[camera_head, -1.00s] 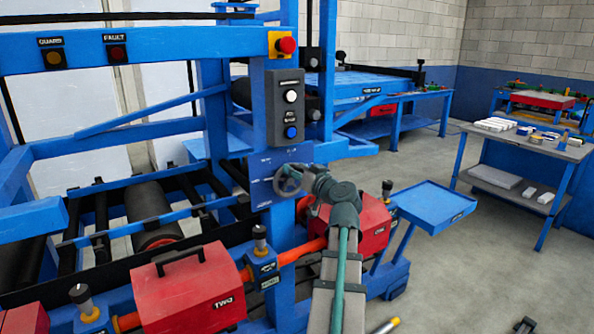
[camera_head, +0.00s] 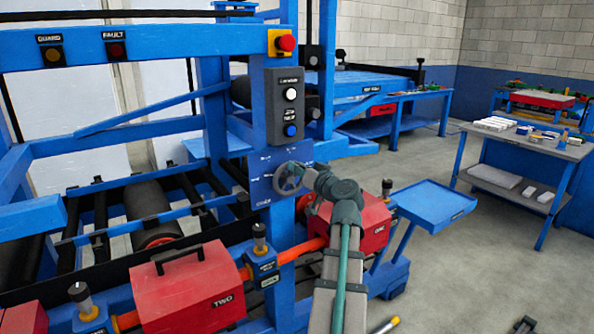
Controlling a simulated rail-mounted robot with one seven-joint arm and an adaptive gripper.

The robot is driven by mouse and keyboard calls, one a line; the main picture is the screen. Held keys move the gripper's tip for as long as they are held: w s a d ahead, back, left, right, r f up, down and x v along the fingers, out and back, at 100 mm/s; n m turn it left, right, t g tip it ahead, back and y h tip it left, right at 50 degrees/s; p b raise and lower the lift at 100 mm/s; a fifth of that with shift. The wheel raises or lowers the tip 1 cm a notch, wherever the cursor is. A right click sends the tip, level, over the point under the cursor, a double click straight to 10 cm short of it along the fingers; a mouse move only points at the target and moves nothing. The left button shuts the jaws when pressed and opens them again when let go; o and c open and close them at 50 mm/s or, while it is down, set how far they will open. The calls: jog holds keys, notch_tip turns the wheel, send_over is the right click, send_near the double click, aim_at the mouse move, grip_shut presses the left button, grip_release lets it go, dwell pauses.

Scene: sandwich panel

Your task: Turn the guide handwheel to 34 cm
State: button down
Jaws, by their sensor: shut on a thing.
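The guide handwheel (camera_head: 287,180) is a small grey spoked wheel on a blue panel (camera_head: 262,194) on the machine's post. Small white marks and lettering show on the panel, too small to read. My gripper (camera_head: 304,172) is at the right side of the wheel and is shut on it at the rim. My wrist hides part of the panel, and the fingertips are hard to make out. The wheel's pointer or scale reading cannot be made out.
Above the wheel is a grey control box (camera_head: 286,106) with white and blue buttons, and a red stop button (camera_head: 287,44). Red boxes stand below, one marked TWO (camera_head: 186,291). A blue tray (camera_head: 433,202) sits at right. Open floor lies beyond it.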

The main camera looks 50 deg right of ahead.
jog(key=shift+s+d+f+m+b, duration=0.2)
jog(key=shift+d+m, duration=0.25)
jog(key=shift+m, duration=0.75)
jog(key=shift+s+d+f+m, duration=0.15)
jog(key=shift+d+f+m, duration=0.25)
jog(key=shift+m, duration=0.8)
jog(key=shift+s+d+f+m+b, duration=0.15)
jog(key=shift+d+m, duration=0.4)
jog(key=shift+m, duration=0.65)
jog(key=c, duration=1)
grip_release()
jog(key=v, duration=1.2)
